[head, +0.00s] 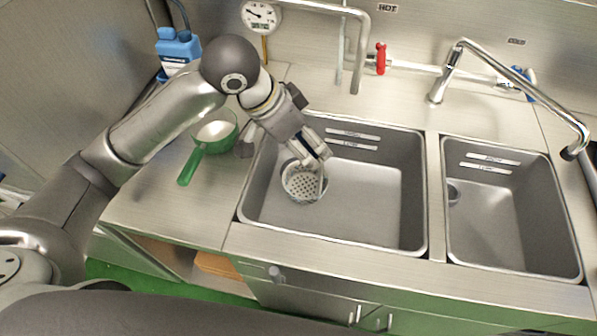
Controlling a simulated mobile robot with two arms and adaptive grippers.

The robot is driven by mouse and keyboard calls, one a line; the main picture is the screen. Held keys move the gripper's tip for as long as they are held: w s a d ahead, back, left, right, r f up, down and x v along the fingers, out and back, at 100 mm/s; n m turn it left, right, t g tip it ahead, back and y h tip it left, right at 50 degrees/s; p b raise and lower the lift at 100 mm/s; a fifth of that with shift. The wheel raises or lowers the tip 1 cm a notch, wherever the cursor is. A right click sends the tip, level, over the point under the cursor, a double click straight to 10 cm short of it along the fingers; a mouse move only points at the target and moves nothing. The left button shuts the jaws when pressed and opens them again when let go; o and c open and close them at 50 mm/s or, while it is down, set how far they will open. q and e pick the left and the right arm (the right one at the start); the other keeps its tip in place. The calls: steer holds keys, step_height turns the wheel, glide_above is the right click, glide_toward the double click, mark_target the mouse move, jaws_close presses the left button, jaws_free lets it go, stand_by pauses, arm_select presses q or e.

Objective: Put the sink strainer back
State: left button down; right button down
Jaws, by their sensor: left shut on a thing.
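The sink strainer (299,186) is a round metal basket with a perforated bottom. It shows in the head view at the left side of the larger, left sink basin (375,215). My left gripper (318,164) reaches down over the basin and is shut on the strainer at its right rim. I cannot tell whether the strainer touches the basin floor or hangs above it. No drain opening shows in the left basin; the strainer and gripper may hide it. The smaller right basin (520,225) has a round drain fitting (453,193) at its left side. My right gripper is not in view.
A green-handled scoop (192,164) lies on the counter left of the sink. A blue bottle (178,50) stands at the back left. Two faucets (362,50) (520,78) and a red valve handle (380,59) rise behind the basins. The right part of the left basin is clear.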

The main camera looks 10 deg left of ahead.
arm_select(q)
steer(key=shift+s+a, duration=0.4)
steer(key=shift+a, duration=0.35)
steer(key=c, duration=2.2)
jaws_free()
steer(key=w+f, duration=0.1)
steer(key=w, duration=0.1)
steer(key=w+a+f+p, duration=0.1)
steer(key=w, duration=0.2)
steer(key=w+f, duration=0.1)
steer(key=w, duration=0.2)
steer(key=shift+w+a+f, duration=0.25)
steer(key=shift+a+f, duration=0.1)
steer(key=shift+a, duration=0.05)
steer(key=w+f, duration=0.1)
steer(key=f, duration=0.2)
steer(key=w+f+p, duration=0.1)
steer(key=w+f, duration=0.1)
steer(key=f, duration=0.1)
steer(key=w+a+f+p, duration=0.1)
steer(key=w+f, duration=0.1)
steer(key=f, duration=0.1)
steer(key=shift+f, duration=0.1)
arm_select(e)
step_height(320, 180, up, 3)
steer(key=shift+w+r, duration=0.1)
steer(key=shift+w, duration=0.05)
arm_select(q)
steer(key=shift+f, duration=0.15)
